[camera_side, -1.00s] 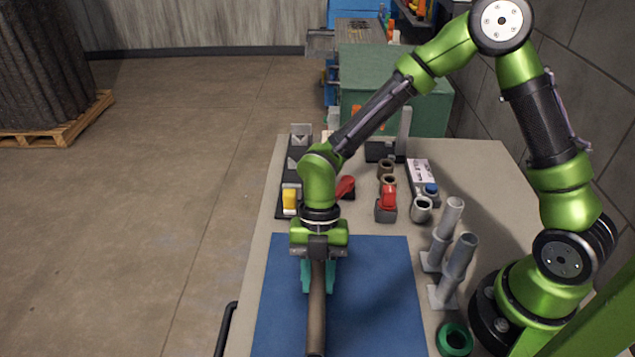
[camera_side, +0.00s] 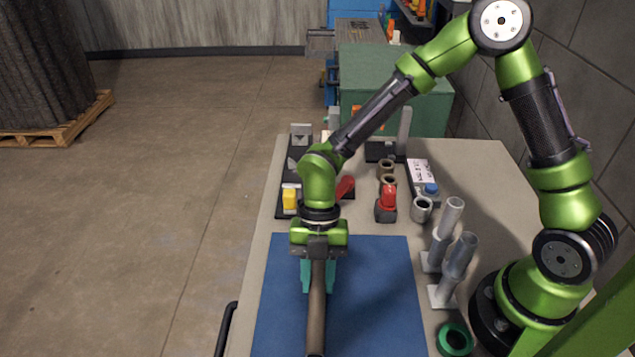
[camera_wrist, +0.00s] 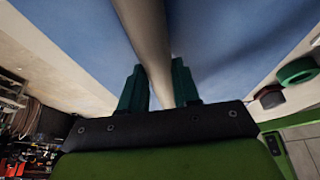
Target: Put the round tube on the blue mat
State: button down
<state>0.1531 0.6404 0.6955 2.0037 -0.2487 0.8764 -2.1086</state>
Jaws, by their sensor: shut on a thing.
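The round tube (camera_side: 317,315) is long and grey-brown. It runs from my gripper toward the bottom edge of the side view, over the blue mat (camera_side: 378,295). My gripper (camera_side: 318,276) has teal fingers, one on each side of the tube, and is shut on it. In the wrist view the tube (camera_wrist: 148,40) passes between the two fingers (camera_wrist: 160,88), with the blue mat (camera_wrist: 230,30) behind it. I cannot tell whether the tube touches the mat. Its far end is hidden by my gripper.
Two grey tubes on stands (camera_side: 450,255) and a green ring (camera_side: 454,340) stand right of the mat. Behind it are a red-topped part (camera_side: 387,203), a grey cup (camera_side: 421,209) and a yellow part (camera_side: 291,199). The mat's right part is clear.

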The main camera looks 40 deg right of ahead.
jog(key=shift+f, duration=0.55)
dwell(0.5)
jog(key=c, duration=0.7)
grip_release()
jog(key=shift+c, duration=0.2)
jog(key=v, duration=1.7)
jog(key=shift+f, duration=0.1)
